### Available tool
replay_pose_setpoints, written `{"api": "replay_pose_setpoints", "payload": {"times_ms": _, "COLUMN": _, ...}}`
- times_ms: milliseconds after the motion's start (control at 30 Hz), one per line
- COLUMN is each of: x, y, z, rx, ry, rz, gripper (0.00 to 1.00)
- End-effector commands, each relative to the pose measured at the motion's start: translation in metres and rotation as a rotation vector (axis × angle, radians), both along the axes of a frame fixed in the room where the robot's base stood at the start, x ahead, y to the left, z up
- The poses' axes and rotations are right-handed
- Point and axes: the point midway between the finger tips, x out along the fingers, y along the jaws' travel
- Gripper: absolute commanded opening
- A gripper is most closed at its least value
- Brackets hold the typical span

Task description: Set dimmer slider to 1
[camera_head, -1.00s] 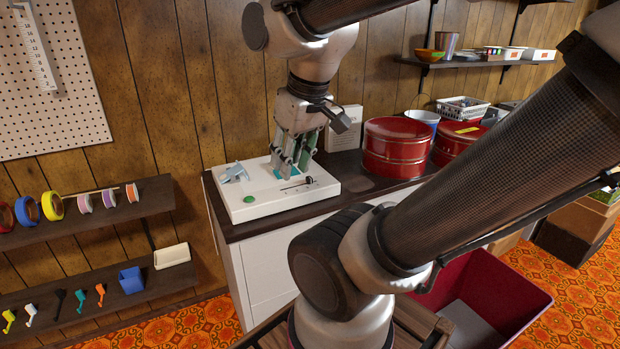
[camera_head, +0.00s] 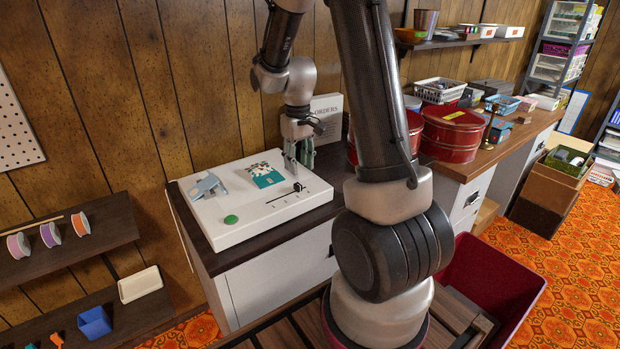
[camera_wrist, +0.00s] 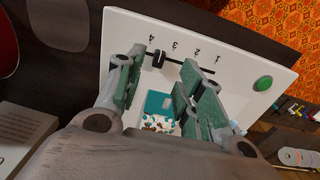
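The dimmer slider is a black knob (camera_head: 297,187) on a dark track on a white panel (camera_head: 240,231). Numbers 1 to 4 run beside the track, with 1 toward the green button (camera_head: 231,219). In the wrist view the knob (camera_wrist: 158,59) stands near the 4 end, away from 1. My gripper (camera_head: 301,168) is low over the panel's back right part, behind the knob. In the wrist view my gripper (camera_wrist: 160,88) has its fingers apart, with the knob beyond their tips and visible in the gap. I cannot see contact with it.
A teal patterned card (camera_head: 264,175) and a grey-blue clip-like piece (camera_head: 206,187) lie on the panel. An ORDERS box (camera_head: 326,113) stands behind my gripper. Red tins (camera_head: 453,133) sit right on the counter.

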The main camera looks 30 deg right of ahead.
Motion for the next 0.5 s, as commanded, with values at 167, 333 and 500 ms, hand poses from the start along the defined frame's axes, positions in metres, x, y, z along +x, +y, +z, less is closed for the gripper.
{"api": "replay_pose_setpoints", "payload": {"times_ms": 167, "x": -0.002, "y": 0.0, "z": -0.027, "rx": 0.001, "ry": 0.006, "rz": 0.006, "gripper": 0.38}}
{"api": "replay_pose_setpoints", "payload": {"times_ms": 333, "x": -0.002, "y": 0.0, "z": -0.055, "rx": 0.001, "ry": 0.004, "rz": 0.006, "gripper": 0.38}}
{"api": "replay_pose_setpoints", "payload": {"times_ms": 500, "x": -0.002, "y": 0.0, "z": -0.072, "rx": 0.001, "ry": 0.004, "rz": 0.006, "gripper": 0.38}}
